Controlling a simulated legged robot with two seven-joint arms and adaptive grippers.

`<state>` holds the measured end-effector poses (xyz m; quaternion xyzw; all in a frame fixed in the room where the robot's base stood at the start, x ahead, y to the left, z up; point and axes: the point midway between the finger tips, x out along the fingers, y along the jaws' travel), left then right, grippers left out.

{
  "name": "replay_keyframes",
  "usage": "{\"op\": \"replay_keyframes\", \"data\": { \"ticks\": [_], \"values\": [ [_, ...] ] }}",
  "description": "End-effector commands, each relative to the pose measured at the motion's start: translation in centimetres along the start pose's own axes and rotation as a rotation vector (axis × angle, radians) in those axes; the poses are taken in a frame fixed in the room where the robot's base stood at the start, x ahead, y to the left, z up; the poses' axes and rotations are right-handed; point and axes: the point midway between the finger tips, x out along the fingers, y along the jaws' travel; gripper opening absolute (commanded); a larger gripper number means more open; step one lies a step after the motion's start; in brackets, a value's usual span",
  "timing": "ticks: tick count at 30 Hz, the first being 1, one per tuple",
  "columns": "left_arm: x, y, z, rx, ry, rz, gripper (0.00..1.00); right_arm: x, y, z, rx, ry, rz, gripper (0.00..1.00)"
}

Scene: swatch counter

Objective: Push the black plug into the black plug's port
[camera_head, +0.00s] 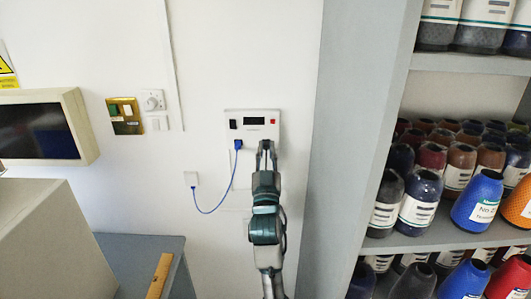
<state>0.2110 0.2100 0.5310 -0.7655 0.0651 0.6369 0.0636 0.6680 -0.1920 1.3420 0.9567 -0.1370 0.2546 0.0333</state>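A white panel (230,114) with a small dark display is fixed to the wall. My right gripper (266,147) reaches up from below to the panel's lower right edge. Its fingertips are close together around a small dark piece, which looks like the black plug (266,143). The black plug's port is hidden behind the plug and fingertips, so I cannot tell how far in the plug sits. A blue plug (238,145) sits at the panel's lower left edge, apart from the gripper. My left gripper is not in view.
A blue cable (224,200) hangs from the blue plug to a small wall plate (191,179). A grey shelf unit (362,130) with several jars and spools stands to the right. A dark screen (45,130) is at the left. The wall around the panel is mostly clear.

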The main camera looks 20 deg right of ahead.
Motion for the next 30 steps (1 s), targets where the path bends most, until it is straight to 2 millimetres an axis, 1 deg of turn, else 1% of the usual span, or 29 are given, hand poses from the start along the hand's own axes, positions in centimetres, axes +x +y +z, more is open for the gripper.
{"op": "replay_keyframes", "data": {
  "ticks": [1,3,11,14,17,20,27,30],
  "values": [
    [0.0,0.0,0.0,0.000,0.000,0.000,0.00,0.0,0.0,0.0,0.000,0.000,0.000,0.29],
    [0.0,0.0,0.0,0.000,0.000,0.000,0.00,0.0,0.0,0.0,0.000,0.000,0.000,0.46],
    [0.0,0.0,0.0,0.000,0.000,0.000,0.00,0.0,0.0,0.0,0.000,0.000,-0.001,0.46],
    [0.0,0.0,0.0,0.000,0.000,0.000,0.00,-0.4,-0.1,0.1,0.001,-0.001,-0.001,0.46],
    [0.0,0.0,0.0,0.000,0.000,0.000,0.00,-1.5,-0.1,0.1,0.002,-0.001,-0.002,0.46],
    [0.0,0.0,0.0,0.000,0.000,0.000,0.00,-3.4,0.0,0.1,0.002,-0.001,-0.001,0.46],
    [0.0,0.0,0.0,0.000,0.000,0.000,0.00,-8.5,-0.1,0.3,0.002,-0.003,-0.001,0.46],
    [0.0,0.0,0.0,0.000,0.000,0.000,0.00,-10.1,-0.2,0.2,0.001,-0.002,-0.002,0.46]
  ]
}}
